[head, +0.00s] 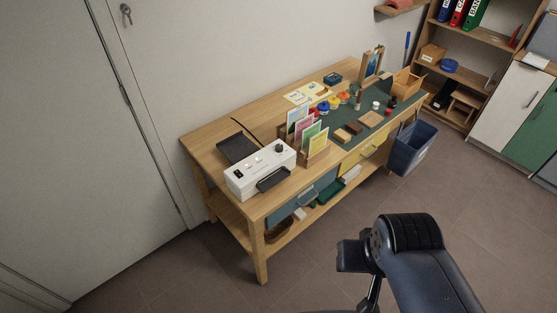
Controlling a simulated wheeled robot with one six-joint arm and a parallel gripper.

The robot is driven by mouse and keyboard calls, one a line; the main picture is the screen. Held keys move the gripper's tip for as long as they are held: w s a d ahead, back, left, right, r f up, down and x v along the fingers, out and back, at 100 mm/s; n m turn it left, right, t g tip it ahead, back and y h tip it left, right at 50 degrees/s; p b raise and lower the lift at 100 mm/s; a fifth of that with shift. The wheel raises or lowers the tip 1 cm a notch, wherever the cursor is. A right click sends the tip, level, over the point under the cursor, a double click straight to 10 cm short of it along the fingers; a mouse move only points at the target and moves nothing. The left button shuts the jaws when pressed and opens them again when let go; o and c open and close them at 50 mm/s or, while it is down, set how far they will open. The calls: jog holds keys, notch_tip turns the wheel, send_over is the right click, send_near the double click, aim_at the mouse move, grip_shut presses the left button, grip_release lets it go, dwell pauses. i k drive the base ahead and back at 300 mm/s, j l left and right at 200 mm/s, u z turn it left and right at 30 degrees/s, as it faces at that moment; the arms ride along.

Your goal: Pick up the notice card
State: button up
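Flat pale-and-yellow papers (298,97) lie farther back on the bench near the wall. The print is too small to tell which is the notice card. My dark arm shows at the lower right, in front of the bench and apart from it. My gripper's fingertips cannot be made out.
A white machine (250,178) and black tray (237,148) occupy the left of the wooden workbench (205,142). A green mat (390,97) bears small items at right. A blue bin (411,150) stands by the bench. The floor (330,225) in front is clear.

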aim_at(318, 142)
jog(key=i+l+u, duration=0.1)
jog(key=i, duration=0.5)
jog(key=i+l, duration=0.25)
jog(key=i, duration=0.3)
jog(key=u, duration=0.05)
